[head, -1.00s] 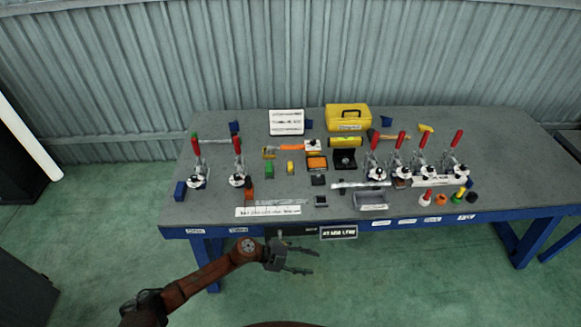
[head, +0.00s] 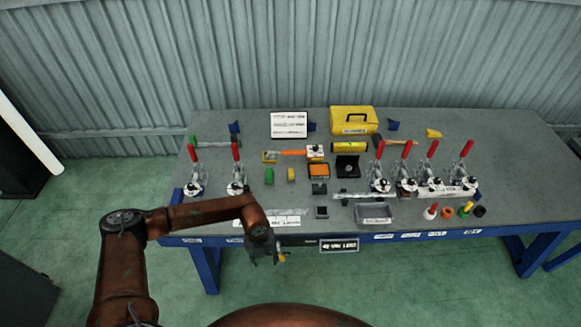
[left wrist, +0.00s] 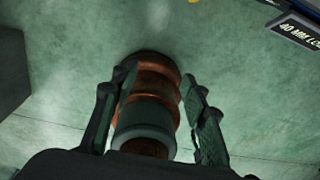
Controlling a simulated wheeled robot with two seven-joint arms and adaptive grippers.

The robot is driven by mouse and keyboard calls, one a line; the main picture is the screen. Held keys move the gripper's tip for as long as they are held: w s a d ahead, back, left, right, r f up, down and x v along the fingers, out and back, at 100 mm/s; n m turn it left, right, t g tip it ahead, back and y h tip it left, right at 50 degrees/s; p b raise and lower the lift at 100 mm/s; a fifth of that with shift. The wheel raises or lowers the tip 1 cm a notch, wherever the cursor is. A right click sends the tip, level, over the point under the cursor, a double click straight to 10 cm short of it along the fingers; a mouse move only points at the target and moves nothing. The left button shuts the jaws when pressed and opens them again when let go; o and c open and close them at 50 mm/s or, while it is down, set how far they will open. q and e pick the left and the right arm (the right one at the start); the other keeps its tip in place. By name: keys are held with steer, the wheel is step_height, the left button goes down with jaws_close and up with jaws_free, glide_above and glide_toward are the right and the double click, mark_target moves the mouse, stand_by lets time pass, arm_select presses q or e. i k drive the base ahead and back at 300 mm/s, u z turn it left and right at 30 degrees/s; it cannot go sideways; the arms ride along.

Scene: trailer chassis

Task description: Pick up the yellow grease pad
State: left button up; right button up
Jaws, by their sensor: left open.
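A small yellow block (head: 291,174) lies on the bench next to a green block (head: 269,176). It looks like the grease pad, but it is too small to be sure. Another yellow piece (head: 433,133) lies at the back right of the bench. My left gripper (head: 277,260) is in front of the bench's front edge, pointing down and well apart from both yellow pieces. A small yellowish spot shows beside its fingers; I cannot tell what it is. In the left wrist view the fingers (left wrist: 155,110) are spread, with my own brown body beyond them. My right gripper is not in view.
Red-handled clamps (head: 236,175) stand at the left, with several more at the right. A sign hangs at the front edge.

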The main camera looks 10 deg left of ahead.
mark_target(290, 174)
steer(key=z, duration=0.05)
steer(key=i, duration=1.6)
